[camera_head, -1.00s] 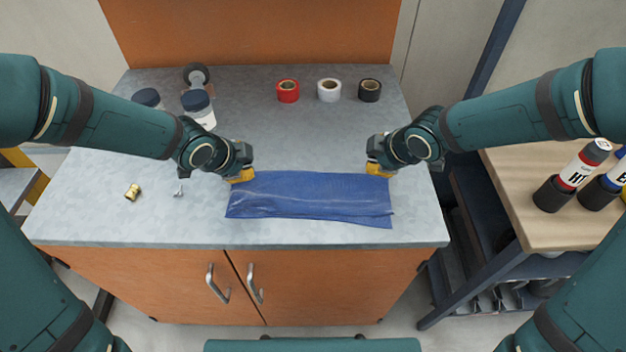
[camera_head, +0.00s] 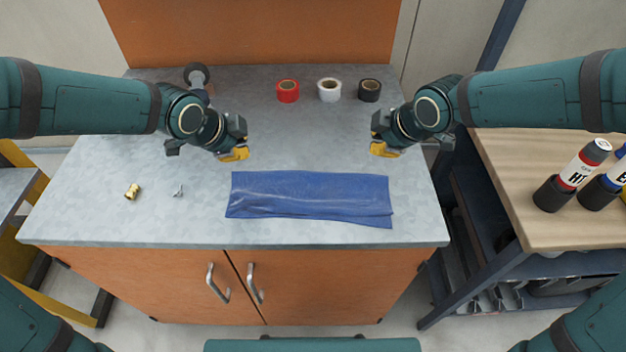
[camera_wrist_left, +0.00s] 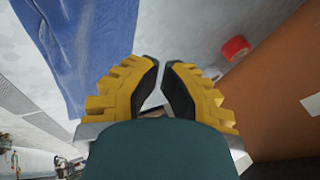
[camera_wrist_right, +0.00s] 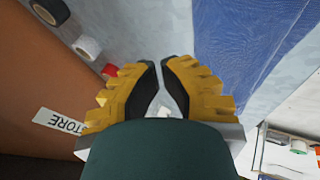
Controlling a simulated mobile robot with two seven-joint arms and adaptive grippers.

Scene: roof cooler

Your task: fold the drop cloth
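The blue drop cloth (camera_head: 310,198) lies as a long flat folded strip across the front of the grey worktop, with visible layers at its right end. It also shows in the left wrist view (camera_wrist_left: 85,50) and the right wrist view (camera_wrist_right: 245,45). My left gripper (camera_head: 236,153) is above and behind the cloth's left end, apart from it. My right gripper (camera_head: 383,148) is behind the cloth's right end, also apart. In the wrist views, the fingertips of the left (camera_wrist_left: 160,75) and right (camera_wrist_right: 162,72) grippers are close together with a small gap and nothing between them.
Red (camera_head: 288,91), white (camera_head: 329,89) and black (camera_head: 369,90) tape rolls stand at the back. A brass fitting (camera_head: 132,191) and a small metal piece (camera_head: 178,191) lie left of the cloth. A wooden bench (camera_head: 520,200) with marker-like tubes stands at right.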

